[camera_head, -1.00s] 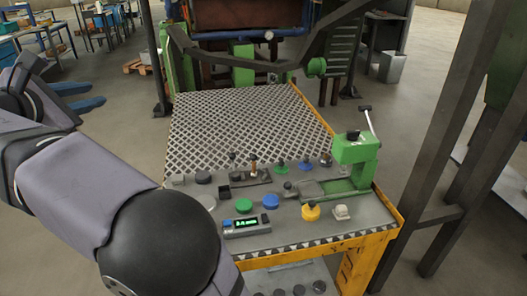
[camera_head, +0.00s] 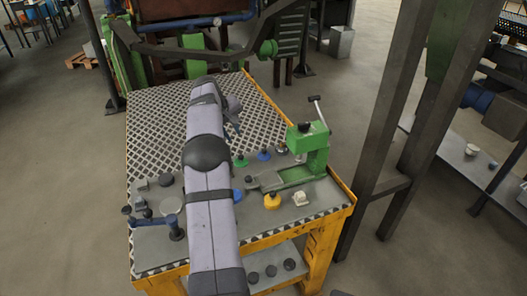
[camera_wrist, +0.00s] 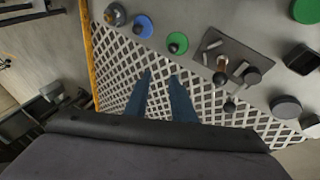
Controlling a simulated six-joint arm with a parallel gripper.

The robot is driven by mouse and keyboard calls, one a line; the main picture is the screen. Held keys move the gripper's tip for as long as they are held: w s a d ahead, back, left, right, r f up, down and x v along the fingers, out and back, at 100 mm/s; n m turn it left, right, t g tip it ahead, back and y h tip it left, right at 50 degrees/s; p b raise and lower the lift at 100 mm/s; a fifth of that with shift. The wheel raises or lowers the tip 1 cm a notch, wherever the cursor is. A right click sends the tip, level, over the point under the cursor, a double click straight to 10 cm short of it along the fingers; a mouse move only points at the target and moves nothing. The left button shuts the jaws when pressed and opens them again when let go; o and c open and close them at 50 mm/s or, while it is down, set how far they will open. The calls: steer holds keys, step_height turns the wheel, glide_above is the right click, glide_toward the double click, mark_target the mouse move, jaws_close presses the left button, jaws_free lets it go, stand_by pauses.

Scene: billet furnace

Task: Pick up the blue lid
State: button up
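A blue lid (camera_head: 264,155) with a dark knob lies near the back of the table's grey work area, just left of the green press. In the wrist view this blue lid (camera_wrist: 146,30) is at the top, beside a green knobbed lid (camera_wrist: 178,47). My gripper (camera_wrist: 160,76) is open and empty. Its two blue fingers are over the patterned mesh top, apart from both lids. In the head view my gripper (camera_head: 233,124) is at the mesh, left of the blue lid. A blue disc (camera_head: 237,195) is partly hidden by my arm.
The green press (camera_head: 308,150) with a raised handle stands right of the lids. A yellow knobbed piece (camera_head: 272,201) and a white piece (camera_head: 301,199) are in front. A dark tray (camera_wrist: 228,58) with small parts is near the green lid. The mesh top (camera_head: 150,125) is clear.

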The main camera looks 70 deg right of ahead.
mark_target(264, 151)
steer(key=shift+s+d+f+m+t+y+p, duration=0.1)
steer(key=shift+s+d+f+m+p, duration=0.15)
steer(key=shift+s+d+f+m, duration=0.8)
steer(key=shift+s+d+f+m+t+y+p, duration=0.15)
steer(key=shift+s+d+f+m, duration=0.25)
steer(key=shift+s+d+f, duration=1.1)
steer(key=shift+s+d+f+m+t+y+p, duration=0.1)
steer(key=shift+s+d+f+m+p, duration=0.2)
steer(key=shift+s+d+f+m, duration=1)
steer(key=shift+s+a+r+n, duration=0.55)
steer(key=shift+a, duration=0.05)
steer(key=shift+a+p+x, duration=0.2)
steer(key=shift+p+x, duration=0.9)
steer(key=shift+x, duration=1.35)
steer(key=shift+s+f, duration=0.1)
steer(key=shift+f, duration=0.05)
jaws_close()
